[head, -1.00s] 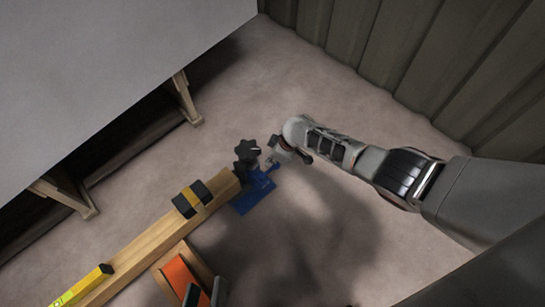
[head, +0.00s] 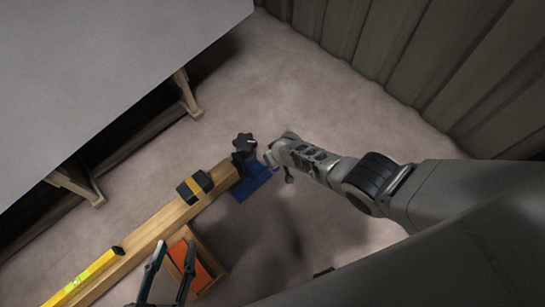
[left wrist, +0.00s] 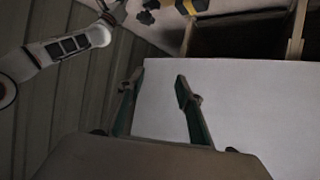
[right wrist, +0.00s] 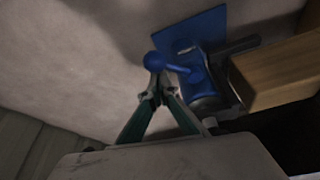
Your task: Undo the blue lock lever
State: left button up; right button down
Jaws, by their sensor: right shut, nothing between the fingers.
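The blue lock lever (right wrist: 170,65) has a round ball end and joins a blue bracket with a flat plate (right wrist: 200,30) in the right wrist view. The blue bracket (head: 256,186) also shows at the beam's end in the head view, where my right arm partly hides the lever. My right gripper (right wrist: 157,82) is shut and empty, its tips close beside the lever's ball; I cannot tell whether they touch. My left gripper (head: 168,262) is low in the head view, away from the lever. In the left wrist view (left wrist: 155,82) its fingers are apart and empty.
A black star knob (head: 244,142) stands above the bracket. The wooden beam (head: 150,235) carries a black-and-yellow block (head: 194,187) and a yellow level (head: 85,280). A wooden box with an orange inside (head: 205,268) lies beside it. A large grey panel (head: 100,60) covers the upper left.

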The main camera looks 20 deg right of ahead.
jog(key=shift+s+a+r, duration=0.1)
jog(key=shift+s+a, duration=0.05)
jog(key=shift+s, duration=0.55)
pick_arm(q)
jog(key=shift+a+f, duration=0.15)
jog(key=shift+a, duration=0.1)
pick_arm(e)
jog(key=shift+s, duration=0.1)
pick_arm(q)
jog(key=shift+p, duration=0.3)
pick_arm(e)
jog(key=shift+s+d, duration=0.25)
jog(key=shift+d, duration=0.05)
jog(key=shift+s+d+p, duration=0.2)
jog(key=shift+s+p, duration=0.05)
jog(key=shift+p, duration=0.05)
pick_arm(q)
jog(key=shift+w+r, duration=0.1)
jog(key=shift+r, duration=0.45)
jog(key=shift+f, duration=0.1)
